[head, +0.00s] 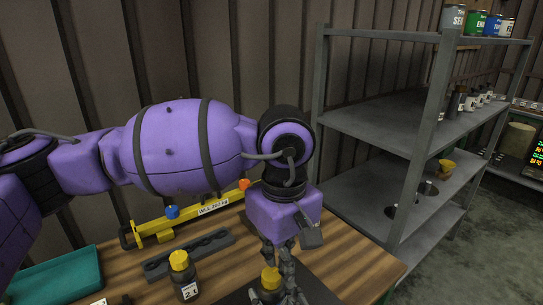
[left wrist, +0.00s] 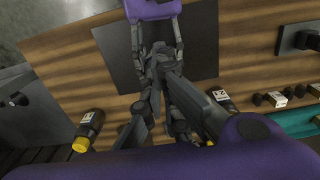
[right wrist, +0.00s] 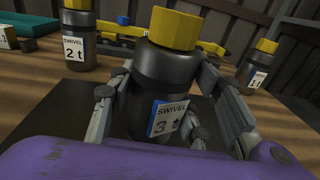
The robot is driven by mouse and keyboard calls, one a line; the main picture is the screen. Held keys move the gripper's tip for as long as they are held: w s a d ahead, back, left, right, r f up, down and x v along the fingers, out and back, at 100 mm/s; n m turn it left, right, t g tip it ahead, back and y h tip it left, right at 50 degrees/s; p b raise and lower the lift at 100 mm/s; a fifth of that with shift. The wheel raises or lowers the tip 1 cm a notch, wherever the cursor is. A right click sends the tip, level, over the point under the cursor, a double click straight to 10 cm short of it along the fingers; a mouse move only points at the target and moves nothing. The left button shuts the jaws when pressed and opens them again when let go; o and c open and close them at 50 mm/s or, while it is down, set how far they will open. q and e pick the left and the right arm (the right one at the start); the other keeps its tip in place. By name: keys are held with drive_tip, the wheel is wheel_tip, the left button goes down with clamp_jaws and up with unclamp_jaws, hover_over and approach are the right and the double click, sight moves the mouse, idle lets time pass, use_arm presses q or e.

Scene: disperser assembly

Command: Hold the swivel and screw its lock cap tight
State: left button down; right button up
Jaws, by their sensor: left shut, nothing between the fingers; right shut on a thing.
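A dark swivel labelled "SWIVEL 3 t" (right wrist: 160,85) stands upright in the right wrist view, with its yellow lock cap (right wrist: 173,27) on top. My right gripper (right wrist: 166,105) is shut on its body, one finger on each side. In the head view the same cap (head: 270,273) shows low in the picture. My left gripper (head: 279,262) points down, close above or beside the cap; I cannot tell whether it touches. It is shut and empty. In the left wrist view my left gripper's fingers (left wrist: 162,75) hide most of the swivel.
A "2 t" swivel (head: 187,284) stands to the left on the wooden table, near a dark slotted bar (head: 190,254) and a yellow load beam (head: 190,222). Another capped swivel (right wrist: 257,75) stands at right. A teal tray (head: 60,276) lies far left. Grey shelves (head: 385,125) stand behind right.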

use_arm(q)
drive_tip(key=n, duration=0.6)
hover_over(282, 291)
drive_tip(key=w+d, duration=0.1)
drive_tip(key=shift+f, duration=3.15)
drive_tip(key=shift+s+f, duration=0.1)
drive_tip(key=shift+f, duration=0.05)
drive_tip(key=shift+a, duration=0.15)
drive_tip(key=shift+s+a, duration=0.3)
drive_tip(key=shift+s, duration=0.1)
drive_tip(key=shift+d, duration=0.1)
